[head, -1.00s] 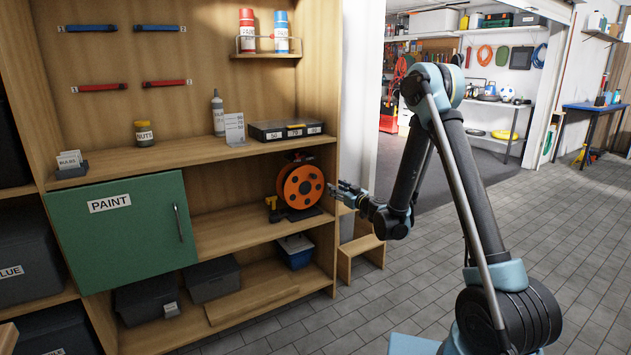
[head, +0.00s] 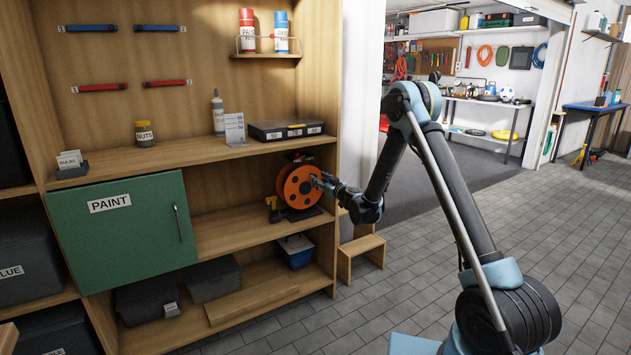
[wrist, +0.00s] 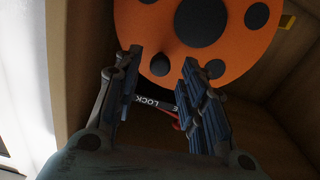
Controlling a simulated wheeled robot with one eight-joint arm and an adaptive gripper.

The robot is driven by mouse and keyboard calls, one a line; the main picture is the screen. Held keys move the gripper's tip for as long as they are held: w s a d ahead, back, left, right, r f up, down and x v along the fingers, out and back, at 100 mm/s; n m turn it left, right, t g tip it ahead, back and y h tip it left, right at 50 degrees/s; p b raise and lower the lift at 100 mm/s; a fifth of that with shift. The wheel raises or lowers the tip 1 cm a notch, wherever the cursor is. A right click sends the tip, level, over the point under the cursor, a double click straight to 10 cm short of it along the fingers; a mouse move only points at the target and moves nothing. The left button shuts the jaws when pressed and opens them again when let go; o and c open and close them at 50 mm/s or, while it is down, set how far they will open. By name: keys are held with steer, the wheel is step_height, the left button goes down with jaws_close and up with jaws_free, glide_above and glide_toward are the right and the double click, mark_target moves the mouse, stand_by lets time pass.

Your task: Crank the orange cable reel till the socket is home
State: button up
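The orange cable reel (head: 294,188) stands on the middle shelf of the bench, its disc facing out. My gripper (head: 319,183) is at the right side of the disc. In the wrist view the orange disc (wrist: 165,25) with dark round holes fills the top. My gripper (wrist: 158,72) is open there, its two fingers apart. A dark round knob (wrist: 161,64) on the disc shows between the fingertips, with a gap on each side. Below it, between the fingers, is a label (wrist: 150,101) reading "LOCK" beside a red part (wrist: 174,118). I cannot make out a socket.
A small yellow and black item (head: 272,208) is at the reel's left. The shelf's right side panel (head: 327,240) stands close to my gripper. A blue bin (head: 297,256) sits below, a wooden step stool (head: 362,255) outside right.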

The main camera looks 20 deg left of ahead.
mark_target(315, 175)
steer(key=shift+x, duration=2.1)
jaws_close()
steer(key=shift+s, duration=0.1)
